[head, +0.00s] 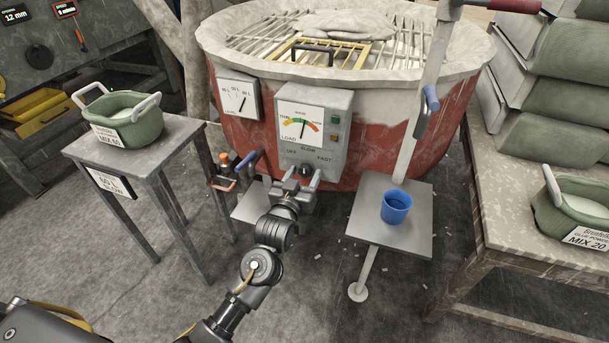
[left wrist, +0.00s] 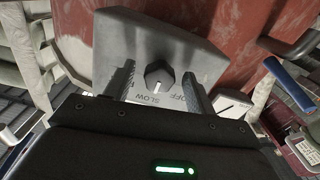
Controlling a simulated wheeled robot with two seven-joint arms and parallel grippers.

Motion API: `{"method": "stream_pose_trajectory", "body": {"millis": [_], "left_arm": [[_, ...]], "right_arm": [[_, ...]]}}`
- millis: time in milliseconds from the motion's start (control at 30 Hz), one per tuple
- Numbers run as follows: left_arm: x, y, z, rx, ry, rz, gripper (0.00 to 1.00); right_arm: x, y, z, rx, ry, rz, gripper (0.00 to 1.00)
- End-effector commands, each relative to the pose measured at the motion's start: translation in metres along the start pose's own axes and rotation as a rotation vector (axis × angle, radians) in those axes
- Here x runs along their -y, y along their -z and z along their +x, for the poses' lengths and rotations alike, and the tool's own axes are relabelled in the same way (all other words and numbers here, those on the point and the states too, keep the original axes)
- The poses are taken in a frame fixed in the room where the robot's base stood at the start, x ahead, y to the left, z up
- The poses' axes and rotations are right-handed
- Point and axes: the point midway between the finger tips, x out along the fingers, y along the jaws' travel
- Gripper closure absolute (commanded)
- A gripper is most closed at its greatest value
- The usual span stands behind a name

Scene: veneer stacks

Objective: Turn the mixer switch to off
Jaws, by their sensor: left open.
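The mixer (head: 232,150) is a red tub with a pale rim. Its grey control box (head: 340,103) carries a load dial and, below it, the dark switch knob (head: 305,169) with OFF, SLOW and FAST marks. In the left wrist view the knob (left wrist: 158,74) has a white pointer line directed toward SLOW. My left gripper (head: 295,180) is open, its two fingers on either side of the knob with gaps visible. Contact with the knob cannot be seen. My right gripper is not in view.
A small table (head: 424,225) with a blue cup (head: 396,206) stands right of the gripper. A stool holds a green MIX 60 tub (head: 128,128). A bench (head: 500,222) holds a MIX 20 tub (head: 560,222).

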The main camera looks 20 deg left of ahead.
Motion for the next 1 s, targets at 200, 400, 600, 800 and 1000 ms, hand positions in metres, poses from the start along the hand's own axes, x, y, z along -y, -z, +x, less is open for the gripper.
{"method": "stream_pose_trajectory", "body": {"millis": [200, 400, 600, 800, 1000], "left_arm": [[0.0, 0.0, 0.003, -0.001, 0.0, -0.001, 0.45], [0.0, 0.0, 0.003, -0.001, 0.0, -0.001, 0.56], [0.0, 0.0, 0.003, -0.001, 0.0, -0.001, 0.82], [-0.002, 0.0, 0.003, 0.0, -0.001, -0.007, 0.89], [-0.001, 0.001, 0.003, 0.0, -0.001, -0.064, 0.89]], "right_arm": [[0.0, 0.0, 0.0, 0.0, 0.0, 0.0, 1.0], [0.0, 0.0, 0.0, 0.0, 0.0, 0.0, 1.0], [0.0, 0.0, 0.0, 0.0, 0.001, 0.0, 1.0], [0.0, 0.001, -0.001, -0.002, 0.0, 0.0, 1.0], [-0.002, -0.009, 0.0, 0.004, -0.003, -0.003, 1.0]]}}
